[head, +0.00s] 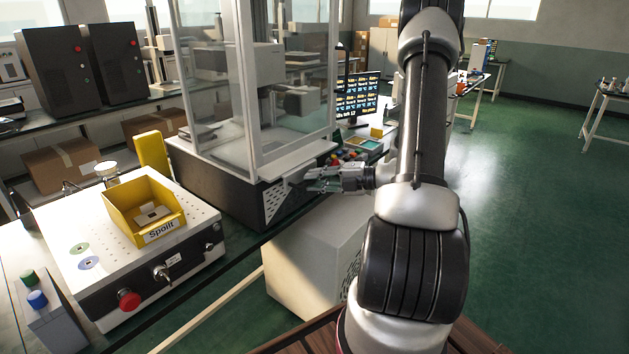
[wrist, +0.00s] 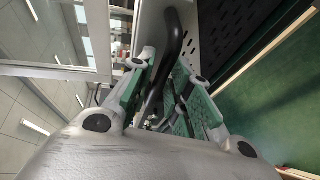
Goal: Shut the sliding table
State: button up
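The sliding table (head: 292,158) is a pale plate that juts out at the front of the glass-walled machine, with a perforated bracket (head: 280,200) below it. In the wrist view the perforated panel (wrist: 222,35) fills the top right of centre. A black bar handle (wrist: 172,50) runs along it and down between my fingers. My gripper (head: 314,181) is at the table's front edge, fingers pointing left. In the wrist view my gripper (wrist: 166,80) has its green-padded fingers apart, one on each side of the handle. Gaps show between pads and handle; light contact cannot be ruled out.
The glass enclosure (head: 290,75) rises behind the table. A white cabinet (head: 310,255) stands below my gripper. A yellow bin (head: 145,212) sits on a white unit with a red button at left. A monitor (head: 357,95) stands behind.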

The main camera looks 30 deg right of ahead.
jog(key=shift+w+a, duration=0.2)
grip_shut()
